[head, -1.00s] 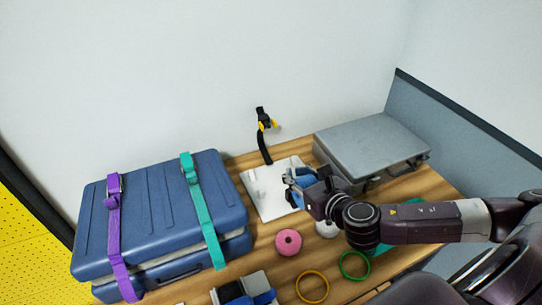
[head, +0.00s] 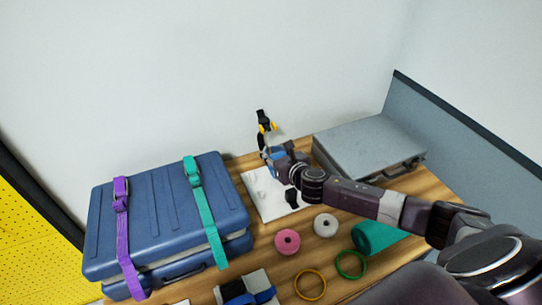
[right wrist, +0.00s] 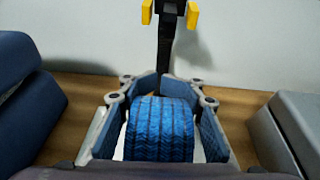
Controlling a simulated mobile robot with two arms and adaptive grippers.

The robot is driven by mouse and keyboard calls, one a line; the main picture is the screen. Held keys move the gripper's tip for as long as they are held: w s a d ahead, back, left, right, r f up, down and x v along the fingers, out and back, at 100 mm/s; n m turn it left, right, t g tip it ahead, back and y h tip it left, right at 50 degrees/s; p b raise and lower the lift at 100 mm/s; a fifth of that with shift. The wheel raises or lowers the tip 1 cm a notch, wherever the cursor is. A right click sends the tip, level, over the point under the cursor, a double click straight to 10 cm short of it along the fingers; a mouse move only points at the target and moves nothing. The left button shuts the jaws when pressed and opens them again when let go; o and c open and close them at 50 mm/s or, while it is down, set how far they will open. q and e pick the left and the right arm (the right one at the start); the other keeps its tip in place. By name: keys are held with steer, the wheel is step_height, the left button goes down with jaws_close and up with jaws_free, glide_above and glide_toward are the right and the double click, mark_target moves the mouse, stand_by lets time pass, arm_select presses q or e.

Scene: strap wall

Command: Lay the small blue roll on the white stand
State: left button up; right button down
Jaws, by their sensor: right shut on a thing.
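The small blue roll (right wrist: 160,130) has a ribbed, woven surface and lies between the fingers of my right gripper (right wrist: 160,110), which is shut on it. In the head view, my right gripper (head: 271,158) is near the back edge of the table, over the far part of the white stand (head: 262,205). The roll (head: 277,153) is mostly hidden there by the gripper. My left gripper is not in view.
A blue suitcase (head: 150,225) with purple and teal straps stands left, a grey case (head: 365,145) right. A black strap holder with yellow parts (head: 265,122) is behind the gripper. Pink (head: 287,242), white (head: 326,225) and teal (head: 375,238) rolls and two rings lie in front.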

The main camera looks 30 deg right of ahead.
step_height(320, 180, down, 2)
steer(key=shift+s, duration=0.1)
steer(key=shift+w+f, duration=0.3)
steer(key=shift+f, duration=0.15)
steer(key=shift+f, duration=0.1)
steer(key=c, duration=1.3)
jaws_free()
steer(key=shift+f, duration=0.1)
